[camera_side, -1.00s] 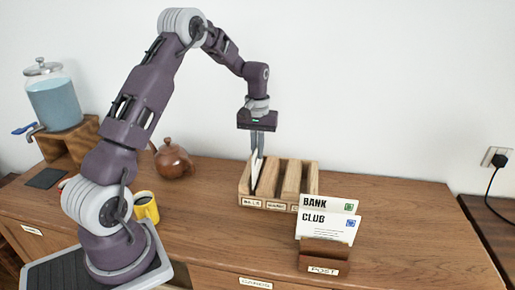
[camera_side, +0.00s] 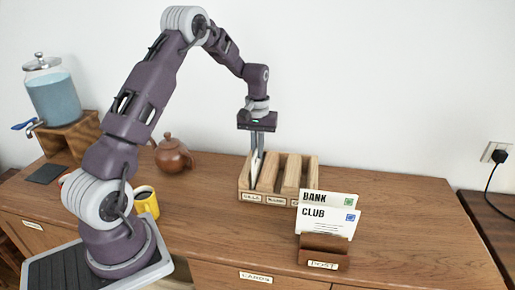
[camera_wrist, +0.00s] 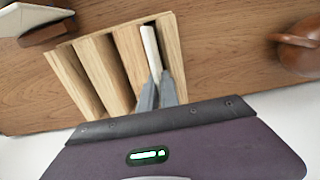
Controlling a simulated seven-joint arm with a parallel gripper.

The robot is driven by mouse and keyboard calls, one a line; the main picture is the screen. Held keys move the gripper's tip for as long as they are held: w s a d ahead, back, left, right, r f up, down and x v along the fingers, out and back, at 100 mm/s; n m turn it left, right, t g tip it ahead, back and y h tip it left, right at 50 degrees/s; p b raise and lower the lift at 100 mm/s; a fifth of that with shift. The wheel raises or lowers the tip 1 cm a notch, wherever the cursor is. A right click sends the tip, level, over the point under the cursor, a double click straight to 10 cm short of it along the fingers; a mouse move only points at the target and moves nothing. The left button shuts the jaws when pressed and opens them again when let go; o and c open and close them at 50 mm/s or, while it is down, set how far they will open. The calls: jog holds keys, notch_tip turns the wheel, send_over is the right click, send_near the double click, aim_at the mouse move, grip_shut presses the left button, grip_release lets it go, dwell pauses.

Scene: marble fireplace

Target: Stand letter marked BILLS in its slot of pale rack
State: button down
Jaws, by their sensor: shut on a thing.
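The pale wooden rack (camera_side: 279,198) stands on the wooden top, with small labels along its front; the leftmost reads like BILLS, though it is blurred. A white letter (camera_side: 256,172) stands edge-on in that leftmost slot, slightly tilted. My gripper (camera_side: 258,152) points down over the slot, shut on the letter. In the wrist view the letter (camera_wrist: 149,45) shows as a thin white edge inside the end slot of the rack (camera_wrist: 67,77), with my gripper (camera_wrist: 156,88) at its near end. The letter's marking and its lower edge are hidden.
A brown POST holder (camera_side: 322,243) with letters marked BANK (camera_side: 315,198) and CLUB (camera_side: 314,214) stands in front, right of the rack. A teapot (camera_side: 173,157), a yellow mug (camera_side: 147,203) and a drink dispenser (camera_side: 54,97) stand to the left. The top's right side is clear.

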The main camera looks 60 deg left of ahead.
jog(key=shift+f, duration=1.25)
jog(key=c, duration=1.5)
grip_release()
jog(key=shift+r, duration=4.55)
